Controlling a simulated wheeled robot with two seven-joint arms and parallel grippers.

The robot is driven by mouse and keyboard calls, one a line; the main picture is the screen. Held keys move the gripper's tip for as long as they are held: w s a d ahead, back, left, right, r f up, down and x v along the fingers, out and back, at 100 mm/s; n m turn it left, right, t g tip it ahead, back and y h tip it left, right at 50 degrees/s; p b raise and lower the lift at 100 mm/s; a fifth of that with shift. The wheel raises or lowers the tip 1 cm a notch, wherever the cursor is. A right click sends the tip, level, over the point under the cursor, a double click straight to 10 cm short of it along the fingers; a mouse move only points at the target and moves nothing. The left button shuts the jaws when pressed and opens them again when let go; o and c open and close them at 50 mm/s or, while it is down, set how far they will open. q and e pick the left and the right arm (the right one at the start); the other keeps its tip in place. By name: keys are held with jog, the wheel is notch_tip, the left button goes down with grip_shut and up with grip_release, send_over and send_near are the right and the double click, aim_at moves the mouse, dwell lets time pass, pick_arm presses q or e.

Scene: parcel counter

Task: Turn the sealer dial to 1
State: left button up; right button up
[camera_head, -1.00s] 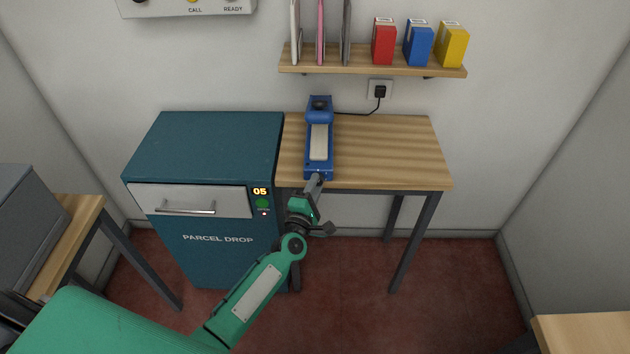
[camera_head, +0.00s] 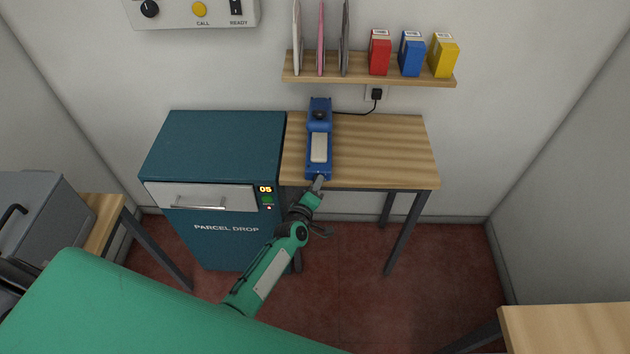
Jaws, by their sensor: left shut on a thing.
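The blue sealer (camera_head: 319,147) lies lengthwise on the wooden table, with a pale pad along its middle and a dark round part near its far end. My left gripper (camera_head: 319,181) is at the sealer's front end, at the table's front edge. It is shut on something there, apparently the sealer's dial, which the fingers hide. The dial's marks and setting cannot be read. My right gripper is not in view.
The teal parcel drop cabinet (camera_head: 215,147) stands directly left of the table (camera_head: 385,150). A shelf (camera_head: 365,72) with several boxes and upright envelopes hangs above. A cord runs from the sealer to the wall outlet (camera_head: 376,94). The table's right half is clear.

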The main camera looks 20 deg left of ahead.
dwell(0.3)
pick_arm(q)
jog(key=o, duration=1)
jog(key=shift+c, duration=0.2)
jog(key=shift+s, duration=0.1)
jog(key=s+r+b, duration=0.1)
jog(key=s, duration=1.2)
jog(key=shift+s+a+r, duration=0.15)
jog(key=shift+s+r, duration=0.1)
jog(key=shift+r, duration=0.1)
